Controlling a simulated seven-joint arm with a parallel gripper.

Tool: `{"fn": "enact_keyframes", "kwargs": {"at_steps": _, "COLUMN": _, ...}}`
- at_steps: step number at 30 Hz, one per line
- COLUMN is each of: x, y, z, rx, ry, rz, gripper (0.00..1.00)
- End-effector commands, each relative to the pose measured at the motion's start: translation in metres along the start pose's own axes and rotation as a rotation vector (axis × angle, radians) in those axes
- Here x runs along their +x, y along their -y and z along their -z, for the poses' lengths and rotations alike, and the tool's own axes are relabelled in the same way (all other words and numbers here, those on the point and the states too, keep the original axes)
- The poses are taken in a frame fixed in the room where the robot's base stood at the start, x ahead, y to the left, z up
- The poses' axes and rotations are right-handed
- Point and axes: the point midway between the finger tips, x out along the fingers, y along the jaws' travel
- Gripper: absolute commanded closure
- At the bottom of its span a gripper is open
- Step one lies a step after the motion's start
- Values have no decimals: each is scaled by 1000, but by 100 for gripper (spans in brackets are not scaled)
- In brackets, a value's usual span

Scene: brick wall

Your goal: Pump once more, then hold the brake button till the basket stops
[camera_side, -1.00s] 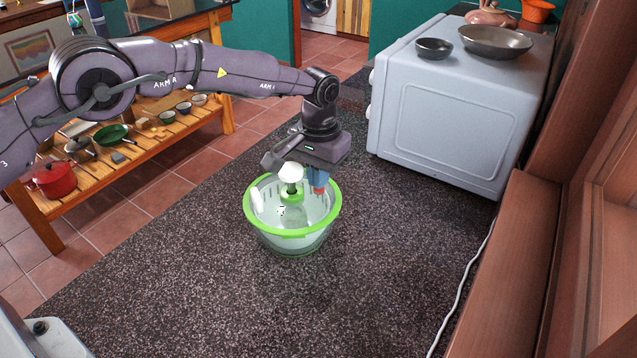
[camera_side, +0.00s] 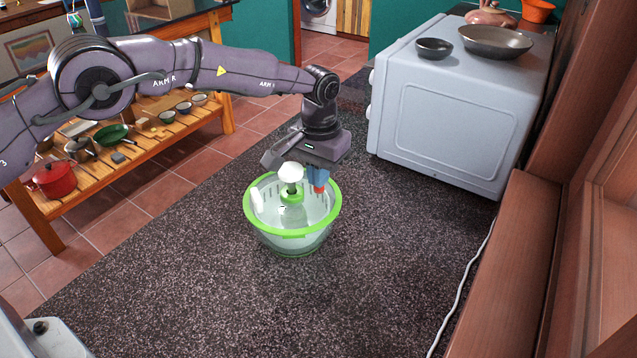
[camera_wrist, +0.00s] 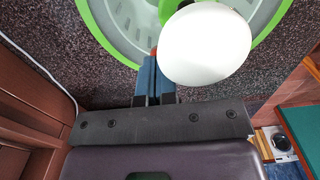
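A salad spinner with a bright green rim (camera_side: 250,209) and clear bowl stands on the dark speckled counter. A white round pump knob (camera_side: 291,172) stands up at its middle on a green hub (camera_side: 292,195). My gripper (camera_side: 319,188) points down over the right part of the spinner, beside the knob. Its blue fingers with orange-red tips are together, with nothing seen between them. In the wrist view the white knob (camera_wrist: 205,45) is large, just right of the fingers (camera_wrist: 154,60), and hides part of the spinner. I cannot make out the brake button.
A white oven (camera_side: 450,120) with a small dark bowl (camera_side: 434,48) and a pan (camera_side: 495,41) on top stands at the back right. A white cable (camera_side: 470,275) runs along the right. A wooden shelf with a red pot (camera_side: 54,180) is at left. The counter around the spinner is clear.

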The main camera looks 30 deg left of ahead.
Motion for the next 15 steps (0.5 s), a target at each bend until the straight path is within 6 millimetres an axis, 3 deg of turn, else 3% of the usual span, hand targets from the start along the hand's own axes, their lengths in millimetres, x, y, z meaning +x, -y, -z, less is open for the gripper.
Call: {"fn": "enact_keyframes", "kwargs": {"at_steps": 15, "x": -42, "y": 0, "z": 0, "rx": 0, "ry": -2, "rz": -1, "gripper": 100}}
